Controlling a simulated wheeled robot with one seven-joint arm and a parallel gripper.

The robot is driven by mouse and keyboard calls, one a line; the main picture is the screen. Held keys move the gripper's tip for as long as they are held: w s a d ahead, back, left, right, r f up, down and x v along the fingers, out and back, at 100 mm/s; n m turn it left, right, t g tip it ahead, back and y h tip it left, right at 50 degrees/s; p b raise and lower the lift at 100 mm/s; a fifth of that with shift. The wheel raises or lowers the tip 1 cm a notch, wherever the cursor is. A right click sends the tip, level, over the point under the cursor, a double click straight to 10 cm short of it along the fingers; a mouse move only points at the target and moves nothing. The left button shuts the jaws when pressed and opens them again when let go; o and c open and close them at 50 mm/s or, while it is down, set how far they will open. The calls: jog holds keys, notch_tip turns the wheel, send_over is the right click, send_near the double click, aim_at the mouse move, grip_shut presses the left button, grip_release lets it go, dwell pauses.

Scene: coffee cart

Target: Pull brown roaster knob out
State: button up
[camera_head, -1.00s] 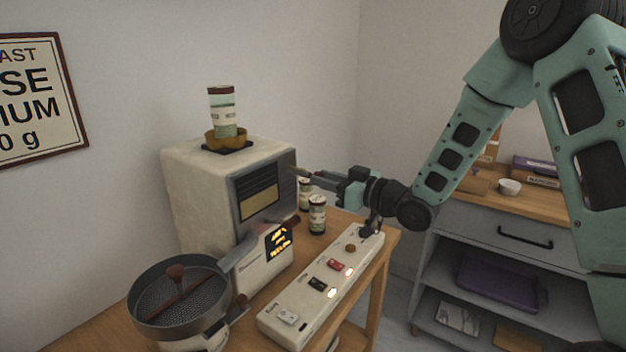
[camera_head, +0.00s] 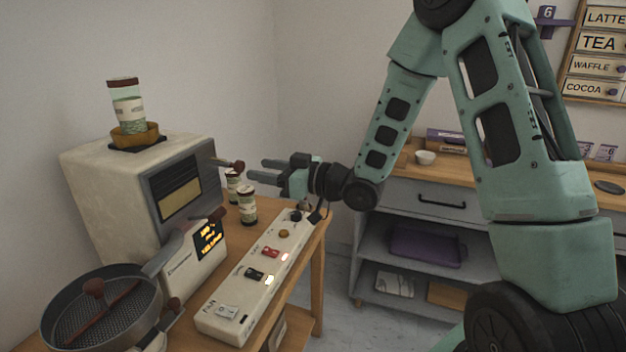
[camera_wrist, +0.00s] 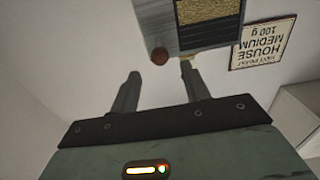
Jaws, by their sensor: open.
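The cream roaster (camera_head: 100,190) stands on the wooden table at left, with a dark front panel. The brown roaster knob (camera_head: 238,164) is on the end of a thin rod that sticks out from the panel's upper right edge. In the wrist view the knob is a round red-brown end (camera_wrist: 159,56), in line with the gap between the fingers and beyond the tips. My gripper (camera_head: 258,169) is open and empty, just to the right of the knob. Its tips (camera_wrist: 160,70) are apart from the knob, and nothing is between them.
Two lidded jars (camera_head: 247,206) stand on the table below my gripper. A second brown handle (camera_head: 216,215) juts from the roaster lower down. A cream switch box (camera_head: 232,300) lies along the table's right edge, and a round cooling tray (camera_head: 95,318) is in front.

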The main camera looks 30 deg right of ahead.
jog(key=b+v, duration=0.8)
jog(key=v, duration=0.5)
jog(key=shift+s+d, duration=0.15)
jog(key=shift+s, duration=0.05)
